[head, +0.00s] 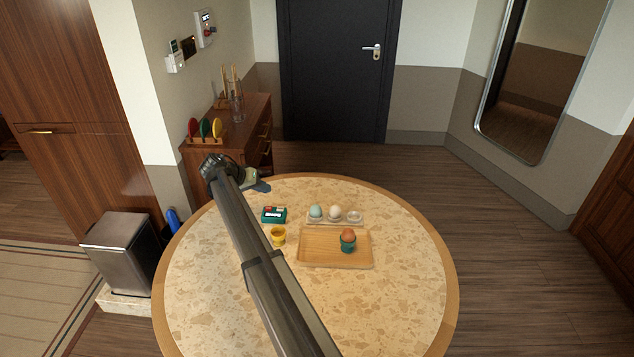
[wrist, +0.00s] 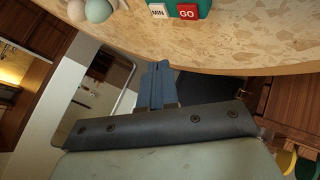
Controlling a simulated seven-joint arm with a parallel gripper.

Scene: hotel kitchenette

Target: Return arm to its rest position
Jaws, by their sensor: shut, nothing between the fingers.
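My gripper (head: 262,187) is at the far left rim of the round speckled table (head: 210,300), at the end of my arm, which crosses the table from the bottom. In the wrist view its fingers (wrist: 157,85) are together with nothing between them, near the table edge. A teal timer (head: 273,215) lies close by on the table; in the wrist view its MIN and GO buttons show at the top. Nothing touches the fingers.
A wooden tray (head: 310,259) holds a brown egg (head: 348,235) in a teal cup (head: 347,247). A yellow cup (head: 278,236) stands left of it. A blue egg (head: 316,211) and a white egg (head: 335,212) sit in a holder behind. A wooden cabinet (head: 225,155) stands beyond the table.

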